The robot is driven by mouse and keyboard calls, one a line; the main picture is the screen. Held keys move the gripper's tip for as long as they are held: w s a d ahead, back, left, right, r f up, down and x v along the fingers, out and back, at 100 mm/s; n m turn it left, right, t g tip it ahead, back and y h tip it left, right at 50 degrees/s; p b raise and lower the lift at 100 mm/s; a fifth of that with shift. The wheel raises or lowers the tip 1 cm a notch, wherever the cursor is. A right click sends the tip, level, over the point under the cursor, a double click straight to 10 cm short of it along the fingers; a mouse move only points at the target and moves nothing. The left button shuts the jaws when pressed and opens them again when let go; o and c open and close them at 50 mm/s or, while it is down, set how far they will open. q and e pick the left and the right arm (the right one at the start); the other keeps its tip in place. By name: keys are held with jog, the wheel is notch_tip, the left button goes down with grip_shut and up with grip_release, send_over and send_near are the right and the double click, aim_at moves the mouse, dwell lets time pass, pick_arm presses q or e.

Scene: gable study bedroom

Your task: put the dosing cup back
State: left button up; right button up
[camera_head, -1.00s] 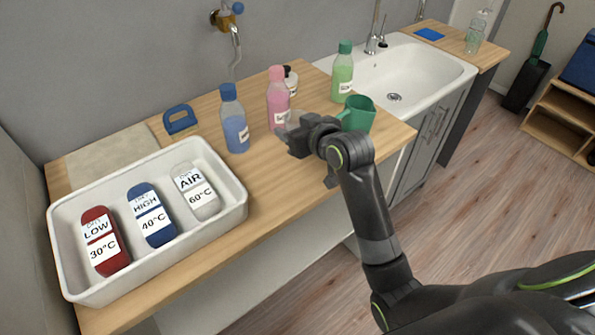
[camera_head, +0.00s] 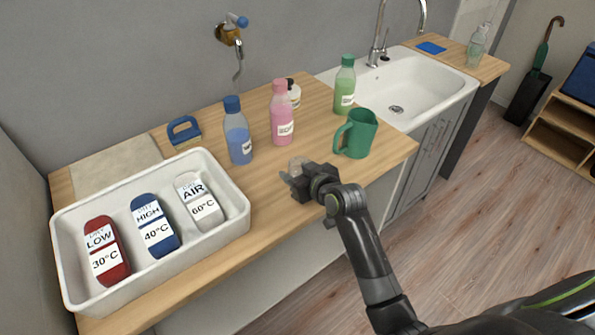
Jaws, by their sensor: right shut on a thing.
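My right gripper (camera_head: 297,177) is over the worktop, in front of the pink bottle, and shut on a small clear dosing cup (camera_head: 297,162). Only the cup's upper part shows above the fingers; the rest is hidden. Behind it stand a blue bottle (camera_head: 238,140), a pink bottle (camera_head: 281,118) and a green bottle (camera_head: 345,88), all with caps on. A small white bottle (camera_head: 294,92) is partly hidden behind the pink one. My left gripper is not in view.
A green jug (camera_head: 358,138) stands just right of my gripper. A white tray (camera_head: 240,222) at the left holds red, blue and white tags. A blue-handled brush (camera_head: 184,131) lies at the back. The sink (camera_head: 425,88) is to the right. The worktop (camera_head: 262,190) between tray and gripper is bare.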

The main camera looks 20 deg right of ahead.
jog(key=shift+f, duration=0.15)
jog(key=o, duration=1.1)
jog(key=shift+c, duration=0.2)
jog(key=shift+s+r, duration=0.1)
jog(key=shift+r, duration=0.15)
jog(key=v, duration=1.1)
jog(key=shift+s+d+r, duration=0.1)
jog(key=shift+s+d, duration=0.1)
jog(key=shift+s, duration=0.15)
